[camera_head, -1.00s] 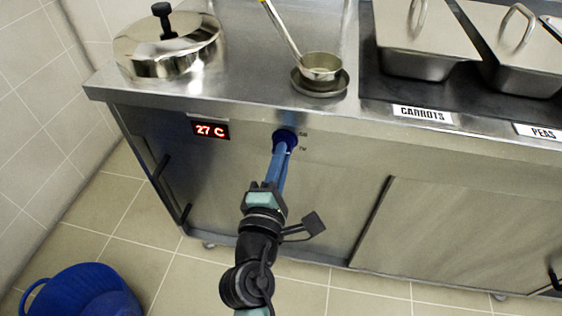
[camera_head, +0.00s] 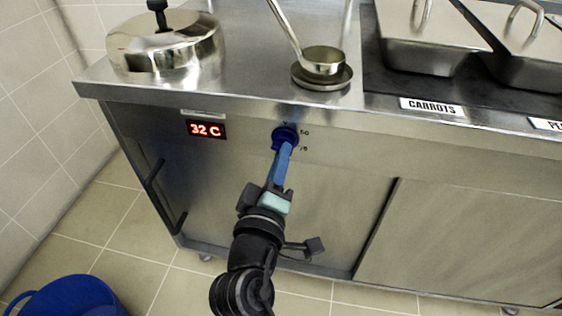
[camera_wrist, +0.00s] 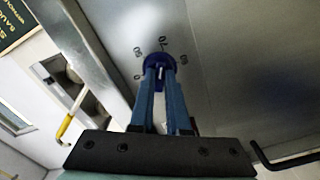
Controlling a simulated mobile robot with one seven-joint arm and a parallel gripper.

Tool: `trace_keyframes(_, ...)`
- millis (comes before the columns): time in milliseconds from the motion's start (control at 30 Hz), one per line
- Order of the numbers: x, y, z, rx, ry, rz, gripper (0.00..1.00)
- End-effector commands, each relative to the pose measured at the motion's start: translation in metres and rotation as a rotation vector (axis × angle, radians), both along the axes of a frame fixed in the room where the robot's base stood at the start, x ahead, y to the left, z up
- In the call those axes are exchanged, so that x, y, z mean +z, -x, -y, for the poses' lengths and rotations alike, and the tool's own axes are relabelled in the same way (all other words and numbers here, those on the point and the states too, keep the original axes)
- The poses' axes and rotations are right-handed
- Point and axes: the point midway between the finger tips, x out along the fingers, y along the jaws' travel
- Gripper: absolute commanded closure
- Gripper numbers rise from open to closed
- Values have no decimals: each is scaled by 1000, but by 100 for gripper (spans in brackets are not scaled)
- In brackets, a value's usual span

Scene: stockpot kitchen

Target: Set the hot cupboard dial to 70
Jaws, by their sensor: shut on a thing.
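The blue dial (camera_head: 285,138) is on the front panel of the steel hot cupboard (camera_head: 300,190), below the counter edge. My gripper (camera_head: 287,150) is shut on the dial with its blue fingers. In the wrist view the dial (camera_wrist: 158,66) sits between the fingertips, and dark numbers ring it, one of them near its top (camera_wrist: 163,42). The red display (camera_head: 206,130) left of the dial reads 32 C.
A domed steel lid (camera_head: 165,45) and a ladle on a small dish (camera_head: 322,78) stand on the counter above. Lidded pans sit at the right behind a CARROTS label (camera_head: 432,107). A dark door handle (camera_head: 165,195) and a blue tub (camera_head: 68,298) are at the left.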

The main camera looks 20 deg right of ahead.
Motion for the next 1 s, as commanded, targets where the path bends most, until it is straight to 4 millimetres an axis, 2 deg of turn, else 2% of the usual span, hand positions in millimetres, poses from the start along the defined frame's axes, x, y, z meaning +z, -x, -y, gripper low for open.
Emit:
trace_keyframes(633,-2,0,0,0,-44,26,100)
trace_keyframes(667,-2,0,0,0,-44,26,82)
trace_keyframes(800,-1,0,0,0,-43,26,57)
trace_keyframes(1000,-1,0,0,0,-42,27,55)
